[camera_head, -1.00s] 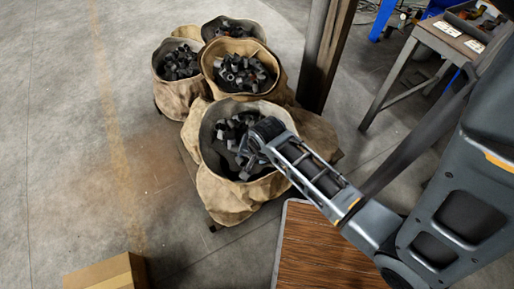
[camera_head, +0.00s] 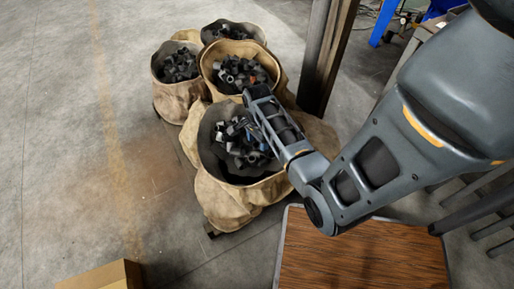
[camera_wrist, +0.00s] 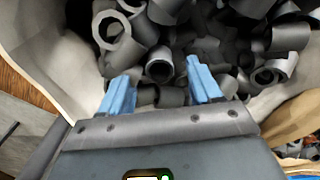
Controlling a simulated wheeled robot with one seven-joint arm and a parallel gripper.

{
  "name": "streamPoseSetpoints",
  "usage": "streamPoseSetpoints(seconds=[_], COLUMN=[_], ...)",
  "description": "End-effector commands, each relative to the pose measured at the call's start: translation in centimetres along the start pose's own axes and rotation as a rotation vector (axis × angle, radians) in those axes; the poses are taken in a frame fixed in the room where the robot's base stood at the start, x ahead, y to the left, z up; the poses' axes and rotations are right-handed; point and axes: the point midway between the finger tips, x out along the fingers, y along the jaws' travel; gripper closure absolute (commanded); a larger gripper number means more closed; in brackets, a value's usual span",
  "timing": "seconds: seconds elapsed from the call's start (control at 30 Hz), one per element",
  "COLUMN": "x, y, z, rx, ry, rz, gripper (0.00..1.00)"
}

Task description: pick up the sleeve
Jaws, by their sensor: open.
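Dark grey sleeves, short hollow cylinders, lie heaped in the front sack (camera_head: 222,200). In the wrist view, one sleeve (camera_wrist: 160,66) shows its open end just beyond the fingertips, and a larger one (camera_wrist: 118,36) lies to its upper left. Another sleeve (camera_wrist: 275,70) lies to the right. My gripper (camera_wrist: 158,90) is open, its two blue fingers apart over the heap, with nothing clearly held. In the head view my gripper (camera_head: 250,140) is inside the mouth of the front sack, partly hidden by my arm. Which sleeve is meant cannot be told.
More filled sacks stand behind: one in the middle (camera_head: 210,72), one at left (camera_head: 170,92), one at the back (camera_head: 210,35). A dark post (camera_head: 325,55) rises to their right. A wooden tabletop (camera_head: 350,262) is in front, a cardboard box (camera_head: 105,277) at lower left. The left floor is clear.

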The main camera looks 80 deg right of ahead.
Motion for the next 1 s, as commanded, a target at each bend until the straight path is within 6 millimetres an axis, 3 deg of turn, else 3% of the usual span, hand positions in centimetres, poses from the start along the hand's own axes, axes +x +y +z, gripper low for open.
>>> streamPoseSetpoints(seconds=[0.17,0.43,1.0], x=[1.9,2.1,2.1], y=[0.0,0.0,0.0], z=[0.0,0.0,0.0], rx=[-0.001,-0.002,-0.002], ry=[0.0,0.001,0.0], rz=[0.001,-0.001,-0.001], gripper=[0.37,0.37,0.91])
